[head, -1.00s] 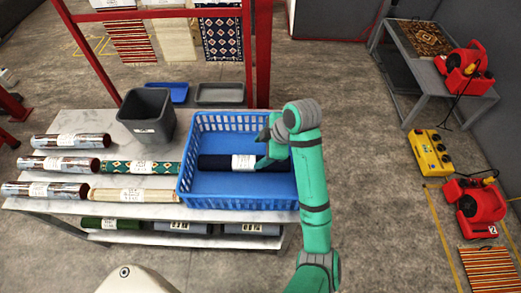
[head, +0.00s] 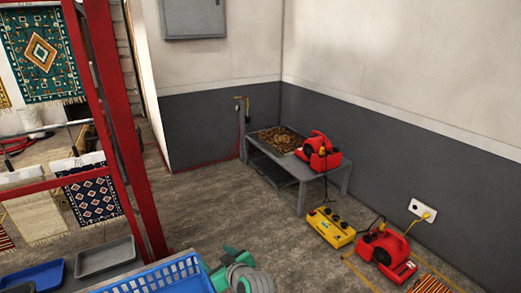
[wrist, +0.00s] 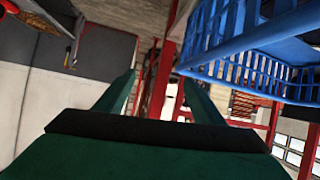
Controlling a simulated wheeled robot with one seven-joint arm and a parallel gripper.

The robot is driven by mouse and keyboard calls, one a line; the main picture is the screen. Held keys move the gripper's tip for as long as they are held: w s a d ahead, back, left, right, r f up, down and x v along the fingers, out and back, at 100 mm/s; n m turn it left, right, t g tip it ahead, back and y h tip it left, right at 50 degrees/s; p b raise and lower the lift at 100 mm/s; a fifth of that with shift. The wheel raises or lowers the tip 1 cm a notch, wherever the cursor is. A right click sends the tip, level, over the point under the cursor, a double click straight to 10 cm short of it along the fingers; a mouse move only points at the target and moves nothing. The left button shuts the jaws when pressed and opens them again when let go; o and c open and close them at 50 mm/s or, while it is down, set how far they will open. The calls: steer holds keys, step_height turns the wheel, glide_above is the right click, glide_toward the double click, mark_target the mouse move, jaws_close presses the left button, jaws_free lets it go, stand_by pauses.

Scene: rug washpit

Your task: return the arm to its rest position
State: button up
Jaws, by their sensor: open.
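My gripper (wrist: 160,98) shows in the wrist view as two green fingers set apart, with nothing between them. The blue crate (wrist: 222,62) is at the upper right of the wrist view, beside the fingers; the picture looks tilted there. In the head view only the top of the crate (head: 165,277) shows at the bottom edge. A green and grey part of my arm (head: 245,277) is at the bottom edge, right of the crate. The rest of the arm is out of the head view, and the crate's inside is hidden.
A red post (head: 125,140) stands at the left, with rugs hanging behind it. A grey tray (head: 105,257) lies beside a blue tray (head: 38,276). A grey table (head: 300,170) with a red blower (head: 319,152) stands by the wall.

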steer(key=s+d+f+m+t+h, duration=0.1)
steer(key=d+f+m+t+h, duration=0.35)
steer(key=d+m, duration=0.55)
steer(key=s+d+f+m+h, duration=0.25)
steer(key=s+d+f, duration=0.4)
steer(key=s, duration=0.35)
steer(key=s+a+f+h, duration=0.1)
steer(key=s+a, duration=0.1)
steer(key=s, duration=2)
steer(key=s+r+n, duration=0.2)
steer(key=s+r, duration=0.1)
steer(key=s, duration=0.4)
steer(key=s+r+n, duration=0.2)
steer(key=s+r, duration=0.2)
steer(key=s, duration=0.4)
steer(key=shift+d+r+t, duration=0.3)
steer(key=shift+t, duration=0.15)
